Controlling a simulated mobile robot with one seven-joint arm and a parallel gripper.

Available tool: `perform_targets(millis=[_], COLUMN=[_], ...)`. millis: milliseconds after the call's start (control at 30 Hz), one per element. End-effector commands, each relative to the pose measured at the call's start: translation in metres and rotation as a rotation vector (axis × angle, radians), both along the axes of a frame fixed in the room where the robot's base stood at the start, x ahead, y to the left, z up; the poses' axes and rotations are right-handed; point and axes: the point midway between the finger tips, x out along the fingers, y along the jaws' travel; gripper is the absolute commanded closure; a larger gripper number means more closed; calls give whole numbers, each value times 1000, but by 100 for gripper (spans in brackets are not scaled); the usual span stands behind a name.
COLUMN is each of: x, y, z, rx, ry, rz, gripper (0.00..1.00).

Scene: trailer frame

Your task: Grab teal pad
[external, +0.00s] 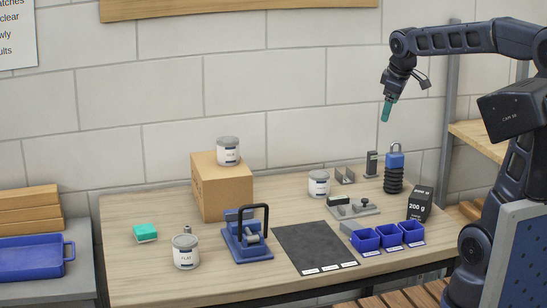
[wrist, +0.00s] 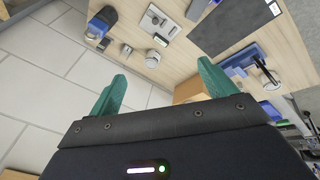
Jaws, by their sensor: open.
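The teal pad (external: 145,232) lies flat on the left end of the wooden table, with a dark lower edge or layer. My gripper (external: 386,118) has teal fingers and hangs in the air above the back right part of the table, far to the right of the pad and higher than it. In the wrist view my gripper (wrist: 162,70) shows its two fingers spread apart, with nothing between them. I do not see the teal pad in the wrist view.
A labelled can (external: 185,251) stands just right of the pad. A cardboard box (external: 221,186) with a can (external: 228,151) on top, a blue clamp-like device (external: 246,236), a dark mat (external: 314,247) and blue bins (external: 389,236) also occupy the table (external: 135,275).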

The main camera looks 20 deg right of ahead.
Motion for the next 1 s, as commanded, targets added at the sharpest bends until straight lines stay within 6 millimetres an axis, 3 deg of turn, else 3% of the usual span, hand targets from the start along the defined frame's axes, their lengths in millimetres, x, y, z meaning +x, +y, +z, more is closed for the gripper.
perform_targets(millis=[200,500,800,1000], x=[58,125,175,195], y=[57,151,261,341], z=[4,-6,-35,-64], rx=[-95,-226,-357,-447], ry=[4,2,-7,-17], rz=[261,619,979,1217], gripper=[16,16,16,16])
